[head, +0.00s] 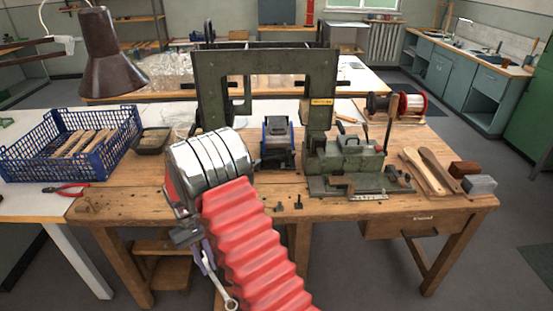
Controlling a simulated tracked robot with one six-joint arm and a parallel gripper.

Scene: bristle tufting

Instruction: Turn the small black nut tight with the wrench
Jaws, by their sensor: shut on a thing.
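The wrench (218,280) is a silver spanner with a ring end at the bottom. It hangs steeply down in front of the bench's front edge. My gripper (202,250), partly hidden behind my red-sleeved arm, is shut on the wrench's upper part. Two small dark pieces stand near the bench's front edge, to the right of my arm: one dark piece (298,201) and another (278,206). They are too small to tell whether either is the black nut. The green machine (345,158) stands behind them on the bench.
A brown lamp (110,55) hangs upper left. The bench's front strip is mostly clear.

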